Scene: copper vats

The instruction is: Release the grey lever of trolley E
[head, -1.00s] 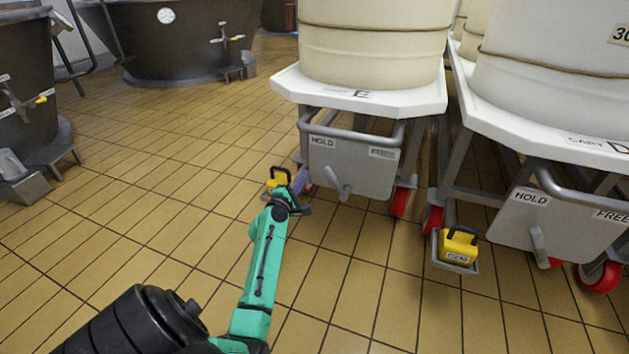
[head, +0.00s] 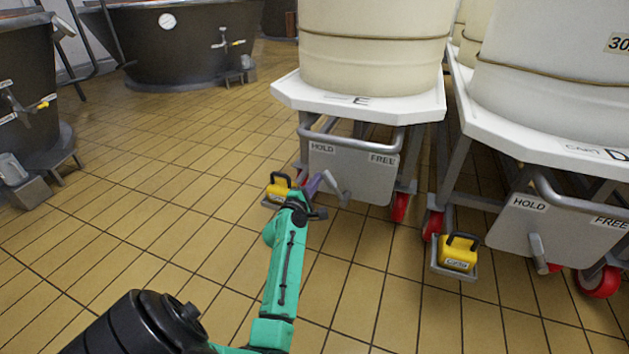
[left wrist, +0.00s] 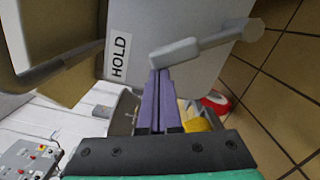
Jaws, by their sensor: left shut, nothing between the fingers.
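Trolley E (head: 360,101) stands at the centre of the head view. Its grey plate (head: 368,178) reads HOLD at left and FREE at right. My right gripper is not in view.
A yellow box (head: 280,187) sits low beside trolley E's left leg, close to my gripper. Trolley D (head: 560,160), with its own lever and yellow box (head: 458,252), stands at right. Dark vats (head: 190,40) stand at the back left. The tiled floor (head: 160,170) at left is clear.

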